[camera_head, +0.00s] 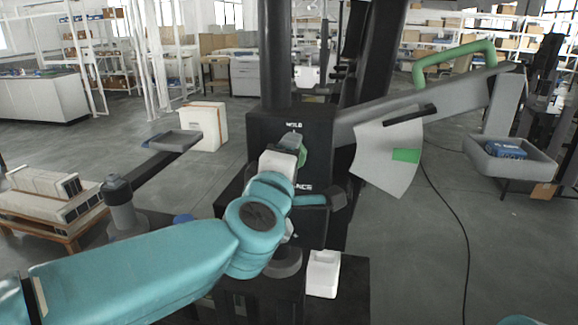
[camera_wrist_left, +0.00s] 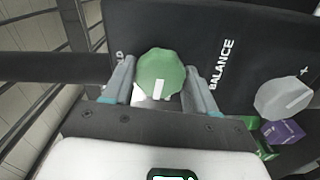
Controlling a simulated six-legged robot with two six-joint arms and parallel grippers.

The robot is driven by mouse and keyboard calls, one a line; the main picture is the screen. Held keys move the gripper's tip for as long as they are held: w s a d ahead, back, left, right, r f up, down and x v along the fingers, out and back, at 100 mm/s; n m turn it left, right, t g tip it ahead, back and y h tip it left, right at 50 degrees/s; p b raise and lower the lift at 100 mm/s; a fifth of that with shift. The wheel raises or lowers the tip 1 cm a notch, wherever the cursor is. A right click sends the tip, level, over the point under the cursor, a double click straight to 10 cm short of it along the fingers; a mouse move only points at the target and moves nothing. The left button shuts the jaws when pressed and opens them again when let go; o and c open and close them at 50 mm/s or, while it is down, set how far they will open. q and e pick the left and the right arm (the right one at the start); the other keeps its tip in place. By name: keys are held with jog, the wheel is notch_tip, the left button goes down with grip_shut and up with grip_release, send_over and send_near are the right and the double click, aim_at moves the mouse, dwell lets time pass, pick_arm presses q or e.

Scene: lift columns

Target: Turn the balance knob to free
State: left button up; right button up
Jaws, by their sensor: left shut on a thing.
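The green knob (camera_wrist_left: 160,72) sits on the face of a black box (camera_head: 330,135), between the "HOLD" and "BALANCE" lettering. A white mark on it points toward the bottom of the left wrist view. My left gripper (camera_wrist_left: 162,88) has a finger on each side of the knob and is shut on it. In the head view only a sliver of the green knob (camera_head: 303,154) shows, as my left gripper (camera_head: 290,152) covers the rest. My right gripper is not in view.
A grey knob (camera_wrist_left: 284,98) with a white mark is beside the lettering. A grey beam with a green handle (camera_head: 455,55) reaches right from the box, above a pale scale plate (camera_head: 375,160) with a green patch. A grey tray (camera_head: 510,165) holds a blue item.

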pick_arm(q)
jog(key=shift+n, duration=0.6)
jog(key=shift+b, duration=0.3)
jog(key=o, duration=1)
jog(key=shift+o, duration=0.2)
jog(key=s+a, duration=0.2)
jog(key=s, duration=1.4)
jog(key=shift+a+b, duration=0.25)
jog(key=shift+b, duration=0.1)
